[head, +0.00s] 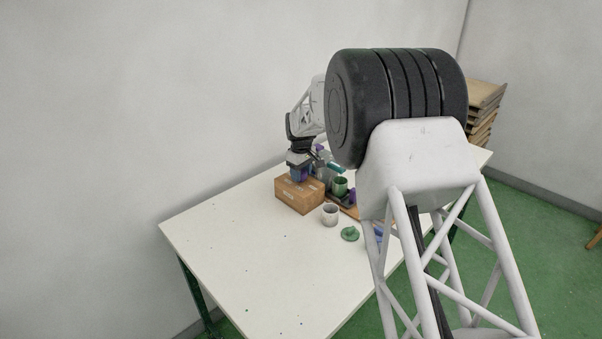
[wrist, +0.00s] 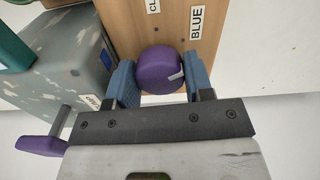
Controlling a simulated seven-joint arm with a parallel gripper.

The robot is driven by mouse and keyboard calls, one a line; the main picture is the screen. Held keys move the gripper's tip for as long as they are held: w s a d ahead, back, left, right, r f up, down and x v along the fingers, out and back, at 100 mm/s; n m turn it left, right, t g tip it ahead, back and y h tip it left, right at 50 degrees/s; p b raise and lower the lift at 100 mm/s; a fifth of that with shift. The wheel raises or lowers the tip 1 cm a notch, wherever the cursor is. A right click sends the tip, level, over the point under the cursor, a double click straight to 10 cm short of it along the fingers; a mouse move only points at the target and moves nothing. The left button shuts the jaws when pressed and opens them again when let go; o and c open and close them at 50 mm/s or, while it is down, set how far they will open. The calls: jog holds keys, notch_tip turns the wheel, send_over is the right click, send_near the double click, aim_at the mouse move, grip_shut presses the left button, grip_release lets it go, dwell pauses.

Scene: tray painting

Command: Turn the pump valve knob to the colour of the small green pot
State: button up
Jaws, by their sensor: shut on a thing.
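The purple round valve knob (wrist: 157,68) with a white pointer mark sits on a wooden box (wrist: 150,25) in the wrist view. The mark points to the right of the picture. My gripper (wrist: 160,84) has its two blue-grey fingers on either side of the knob and is shut on it. A label reading BLUE and a partly cut-off label lie above the knob. In the head view my gripper (head: 300,175) is over the cardboard-brown box (head: 292,196), and the knob is not clear there.
A worn grey box (wrist: 65,58) with a purple-ended lever (wrist: 40,146) is close to the left finger. A whitish pot (head: 330,215) and a green object (head: 350,234) stand in front of the brown box. The table's left and front (head: 255,260) are mostly clear.

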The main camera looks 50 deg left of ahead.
jog(key=m, duration=0.5)
jog(key=shift+m, duration=0.3)
jog(key=m, duration=0.5)
jog(key=shift+r+m, duration=0.1)
jog(key=shift+m, duration=0.2)
jog(key=o, duration=0.9)
jog(key=shift+r, duration=3.85)
